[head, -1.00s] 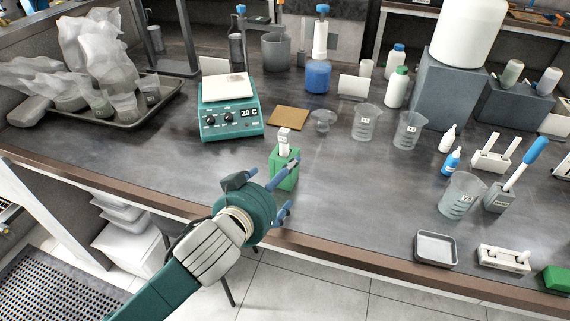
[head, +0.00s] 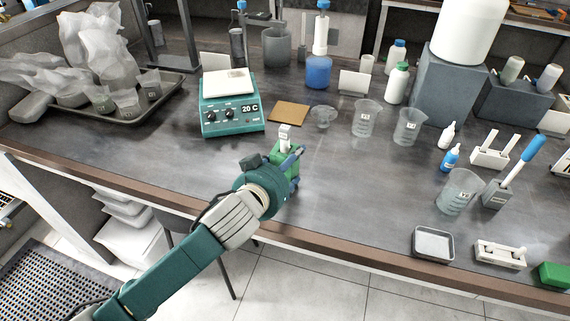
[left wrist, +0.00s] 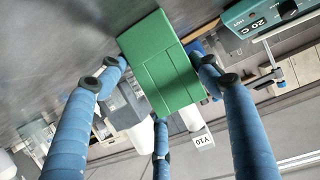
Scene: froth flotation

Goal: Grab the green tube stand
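The green tube stand (head: 279,150) is a small green block standing on the dark bench, with a white labelled tube upright in it. In the left wrist view the stand (left wrist: 160,65) fills the space between my blue fingers, and a white label reading Y10 shows just below it. My left gripper (head: 285,166) is at the near side of the stand, its fingers open on either side of it. In the left wrist view the fingertips of my left gripper (left wrist: 158,78) sit close to the stand's edges, with no clear grip. My right gripper is not in view.
A teal hotplate (head: 232,108) reading 20 C stands behind and left. A brown square pad (head: 289,113) and a small glass dish (head: 322,117) lie behind the stand. Beakers (head: 365,118) stand to the right.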

